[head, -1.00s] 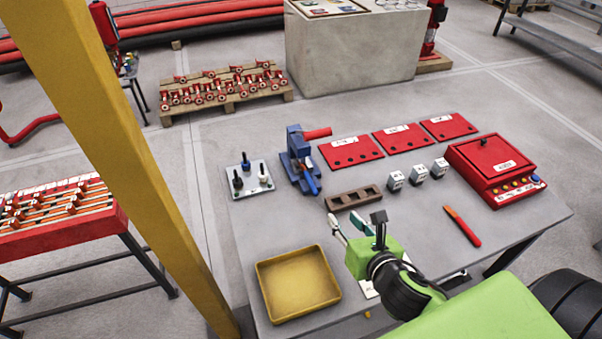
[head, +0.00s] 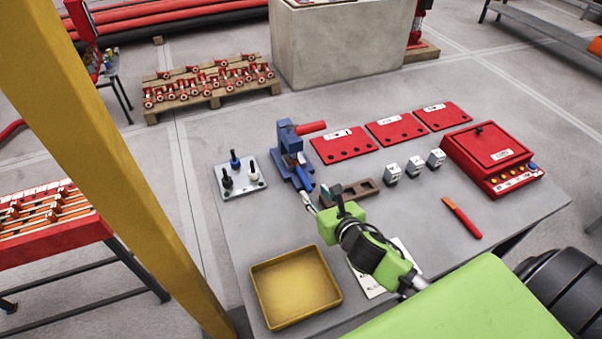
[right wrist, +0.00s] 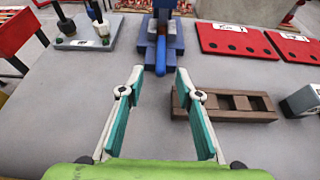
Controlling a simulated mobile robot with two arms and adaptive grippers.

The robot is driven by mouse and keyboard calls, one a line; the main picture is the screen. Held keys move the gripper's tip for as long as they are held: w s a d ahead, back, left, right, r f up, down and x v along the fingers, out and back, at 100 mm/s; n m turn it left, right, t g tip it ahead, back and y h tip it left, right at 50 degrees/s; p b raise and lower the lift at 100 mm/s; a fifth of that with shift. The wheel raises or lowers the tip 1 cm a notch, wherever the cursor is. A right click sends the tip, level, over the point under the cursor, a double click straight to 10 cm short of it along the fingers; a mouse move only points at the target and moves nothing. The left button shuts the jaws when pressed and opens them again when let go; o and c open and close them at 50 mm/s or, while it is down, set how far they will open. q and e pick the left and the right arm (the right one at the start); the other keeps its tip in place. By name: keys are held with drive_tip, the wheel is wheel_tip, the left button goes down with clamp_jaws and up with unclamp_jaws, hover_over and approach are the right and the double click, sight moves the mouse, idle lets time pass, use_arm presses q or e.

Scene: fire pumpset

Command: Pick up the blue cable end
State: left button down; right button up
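The blue cable end (head: 235,160) stands upright on a light grey plate (head: 256,187) at the left of the table. A black and a white cable end stand on the same plate. The plate also shows at the upper left of the right wrist view (right wrist: 75,44), where the tops of the cable ends are cut off. My right gripper (head: 315,197) is open and empty, with its fingers (right wrist: 158,84) apart above the table. It is to the right of and nearer than the plate, just in front of the blue press. My left gripper is not in view.
A blue press (head: 291,158) with a red handle stands right of the plate. A brown slotted block (head: 358,192) lies beside my right gripper. A yellow tray (head: 296,250) is at the front left. Bare table lies between gripper and plate.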

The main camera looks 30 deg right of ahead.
sight(309, 185)
drive_tip(key=x, duration=0.3)
drive_tip(key=shift+w+p, duration=0.3)
drive_tip(key=shift+w, duration=0.1)
drive_tip(key=shift+w+f, duration=0.2)
drive_tip(key=shift+w, duration=0.2)
drive_tip(key=c, duration=0.9)
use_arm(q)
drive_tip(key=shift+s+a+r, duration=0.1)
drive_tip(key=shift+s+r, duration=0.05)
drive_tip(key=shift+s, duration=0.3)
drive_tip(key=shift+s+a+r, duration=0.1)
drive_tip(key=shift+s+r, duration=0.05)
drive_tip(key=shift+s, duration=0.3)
use_arm(e)
clamp_jaws()
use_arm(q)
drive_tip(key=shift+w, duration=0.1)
use_arm(e)
drive_tip(key=shift+d, duration=0.1)
